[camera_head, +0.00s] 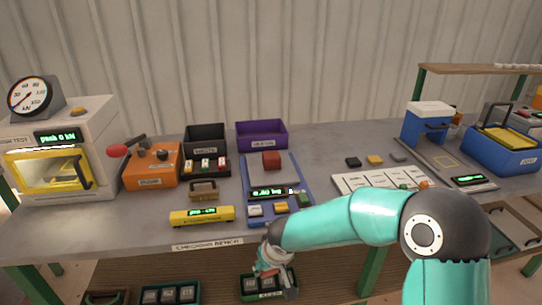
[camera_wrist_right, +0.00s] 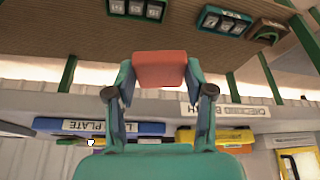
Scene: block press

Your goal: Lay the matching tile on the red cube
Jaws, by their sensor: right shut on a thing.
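The red cube (camera_head: 271,159) sits at the back of the blue plate device (camera_head: 283,175) in the middle of the bench. My right gripper (camera_head: 275,262) is low in front of the bench edge, well short of the cube. In the right wrist view my right gripper (camera_wrist_right: 160,90) is shut on a flat red-orange tile (camera_wrist_right: 160,68), which spans its two fingers. The cube cannot be made out in the wrist view. My left gripper is not in view.
A purple bin (camera_head: 262,135) and a black bin (camera_head: 206,139) stand behind. A yellow bar device (camera_head: 202,215) lies near the front edge, left of the plate device. A white tile board (camera_head: 365,182) lies to the right. A green tray (camera_head: 252,283) sits below the bench.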

